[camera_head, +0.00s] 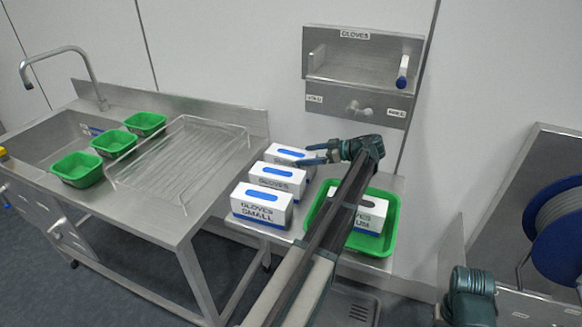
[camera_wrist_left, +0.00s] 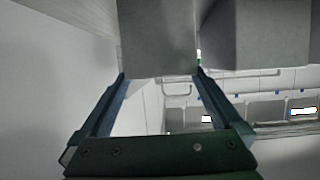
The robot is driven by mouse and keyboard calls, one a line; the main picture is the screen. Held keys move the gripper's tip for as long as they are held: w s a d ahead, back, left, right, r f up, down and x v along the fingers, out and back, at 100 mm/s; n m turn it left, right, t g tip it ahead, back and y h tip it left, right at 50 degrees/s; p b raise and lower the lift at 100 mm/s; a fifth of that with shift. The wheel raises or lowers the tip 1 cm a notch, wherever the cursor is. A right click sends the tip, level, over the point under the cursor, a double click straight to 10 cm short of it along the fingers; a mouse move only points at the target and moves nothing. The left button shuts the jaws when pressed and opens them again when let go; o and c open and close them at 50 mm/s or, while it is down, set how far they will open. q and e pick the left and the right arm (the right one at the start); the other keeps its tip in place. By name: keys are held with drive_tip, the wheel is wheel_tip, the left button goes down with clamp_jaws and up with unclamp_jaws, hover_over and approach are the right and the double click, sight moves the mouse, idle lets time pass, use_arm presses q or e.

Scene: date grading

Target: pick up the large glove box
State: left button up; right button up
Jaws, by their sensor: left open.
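Three white glove boxes with blue tops stand in a row on the steel bench. The front box (camera_head: 261,207) reads GLOVES SMALL. The middle box (camera_head: 277,181) shows GLOVES, with its size line hidden. The back box (camera_head: 284,154) is partly covered by my left gripper (camera_head: 306,155), and I cannot read its size. A fourth box (camera_head: 369,215), its label ending in UM, sits in a green tray (camera_head: 389,239), partly behind my left arm. My left gripper is open at the back box's right side. In the left wrist view, a grey block face (camera_wrist_left: 158,40) lies beyond the open fingertips.
A steel GLOVES shelf (camera_head: 362,68) hangs on the wall behind the bench. A blue hose reel (camera_head: 560,220) is at far right.

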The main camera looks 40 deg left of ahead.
sight(299, 155)
use_arm(q)
drive_tip(key=shift+r+b+x, duration=0.1)
drive_tip(key=shift+b+x, duration=0.35)
drive_tip(key=shift+x, duration=0.9)
drive_tip(key=shift+r+b+x, duration=0.15)
drive_tip(key=shift+b+x, duration=0.25)
drive_tip(key=shift+x, duration=0.95)
drive_tip(key=shift+s, duration=0.15)
drive_tip(key=c, duration=1.5)
